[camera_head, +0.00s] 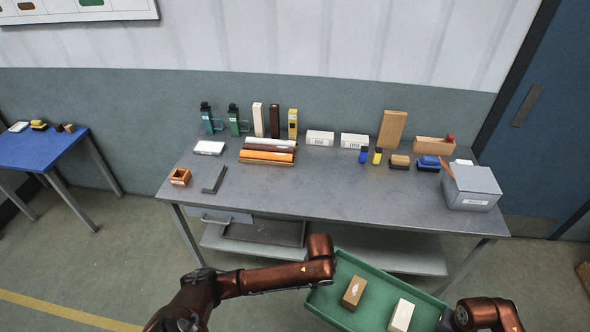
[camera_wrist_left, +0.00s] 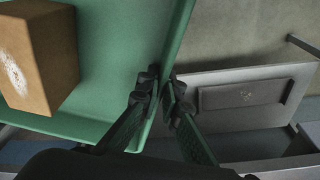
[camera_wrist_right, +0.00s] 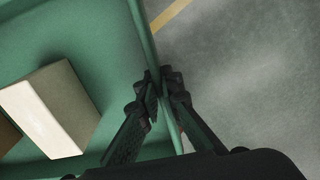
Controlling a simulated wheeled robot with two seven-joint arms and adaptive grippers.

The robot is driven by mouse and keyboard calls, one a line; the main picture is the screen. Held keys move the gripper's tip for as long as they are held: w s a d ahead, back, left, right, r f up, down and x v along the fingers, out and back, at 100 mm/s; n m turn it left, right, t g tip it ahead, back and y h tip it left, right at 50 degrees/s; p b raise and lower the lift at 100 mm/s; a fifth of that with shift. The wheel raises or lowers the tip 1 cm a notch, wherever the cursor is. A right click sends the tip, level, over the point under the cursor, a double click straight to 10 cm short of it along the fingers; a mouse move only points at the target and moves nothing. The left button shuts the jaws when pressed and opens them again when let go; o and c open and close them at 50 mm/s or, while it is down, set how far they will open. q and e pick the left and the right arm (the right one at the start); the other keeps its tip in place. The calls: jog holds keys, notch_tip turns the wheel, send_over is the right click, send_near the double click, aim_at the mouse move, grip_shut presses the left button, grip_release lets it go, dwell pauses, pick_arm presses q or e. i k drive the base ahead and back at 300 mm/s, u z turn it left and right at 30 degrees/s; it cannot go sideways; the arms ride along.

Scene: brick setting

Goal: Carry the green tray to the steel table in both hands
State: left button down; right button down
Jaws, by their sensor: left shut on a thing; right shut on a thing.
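The green tray (camera_head: 377,285) is held off the floor in front of the steel table (camera_head: 300,192), low in the head view. A brown block (camera_head: 354,292) and a cream block (camera_head: 401,315) lie in it. My left gripper (camera_wrist_left: 163,88) is shut on the tray's wall, with one finger inside and one outside. My right gripper (camera_wrist_right: 162,85) is shut on the opposite wall in the same way. In the head view the arms hide both grippers' fingertips. The tray is tilted in the head view and apart from the table.
The table's front middle is bare. Along its back stand bottles, upright blocks, white boxes (camera_head: 320,138) and a tan block (camera_head: 392,129). A grey box (camera_head: 471,187) is at the right end, an orange holder (camera_head: 180,177) at the left. A lower shelf (camera_head: 400,252) runs underneath. A blue table (camera_head: 40,148) stands far left.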

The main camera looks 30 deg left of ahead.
aim_at(323, 191)
jog(key=u, duration=0.85)
jog(key=i, duration=0.5)
jog(key=z, duration=0.05)
